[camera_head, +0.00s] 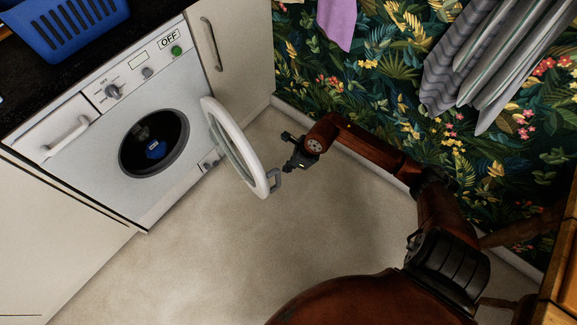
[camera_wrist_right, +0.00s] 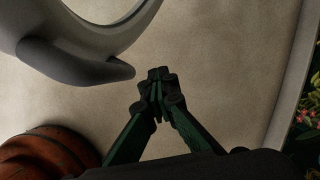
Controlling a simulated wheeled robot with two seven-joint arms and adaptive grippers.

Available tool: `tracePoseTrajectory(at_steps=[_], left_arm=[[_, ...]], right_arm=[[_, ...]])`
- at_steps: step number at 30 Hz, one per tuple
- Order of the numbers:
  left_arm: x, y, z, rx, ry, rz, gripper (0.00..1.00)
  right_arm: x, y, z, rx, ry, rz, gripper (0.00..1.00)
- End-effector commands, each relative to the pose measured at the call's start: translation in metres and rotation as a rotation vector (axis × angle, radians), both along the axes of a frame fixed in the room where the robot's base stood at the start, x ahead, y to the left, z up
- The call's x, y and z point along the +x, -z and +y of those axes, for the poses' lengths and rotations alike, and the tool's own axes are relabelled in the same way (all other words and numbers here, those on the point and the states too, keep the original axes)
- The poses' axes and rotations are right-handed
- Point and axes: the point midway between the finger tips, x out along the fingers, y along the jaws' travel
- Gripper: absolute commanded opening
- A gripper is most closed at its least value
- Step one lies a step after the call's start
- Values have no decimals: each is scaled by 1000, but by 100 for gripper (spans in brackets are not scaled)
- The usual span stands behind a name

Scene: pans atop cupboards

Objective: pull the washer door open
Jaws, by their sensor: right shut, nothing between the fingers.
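The white washer (camera_head: 82,178) stands at the left under a dark worktop. The grey door handle (camera_head: 275,181) is on the door's outer edge. My right gripper (camera_head: 287,166) is shut and empty, just right of the door and close to the handle. In the right wrist view, the fingertips (camera_wrist_right: 158,78) meet, with the door handle (camera_wrist_right: 85,70) to their left and apart from them. My left gripper is not in view.
A blue basket (camera_head: 68,28) sits on the worktop. A cream cupboard (camera_head: 230,50) is right of the washer. A floral wall with hanging cloths (camera_head: 480,65) is at the right, behind my right arm. The floor (camera_head: 190,260) in front is clear.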

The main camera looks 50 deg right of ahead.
Motion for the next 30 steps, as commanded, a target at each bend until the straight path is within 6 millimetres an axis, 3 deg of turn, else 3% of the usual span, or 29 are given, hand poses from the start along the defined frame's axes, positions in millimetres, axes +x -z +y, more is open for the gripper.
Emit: tracePoseTrajectory(at_steps=[10, 20, 26, 30], left_arm=[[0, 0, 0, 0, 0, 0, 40], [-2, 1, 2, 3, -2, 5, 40], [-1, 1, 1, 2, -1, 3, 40], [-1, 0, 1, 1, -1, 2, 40]], right_arm=[[0, 0, 0, 0, 0, 0, 22], [0, -2, -1, -1, 0, 0, 23], [-8, -26, -7, -4, -1, -2, 23], [-19, -53, -13, -5, -1, -1, 23]])
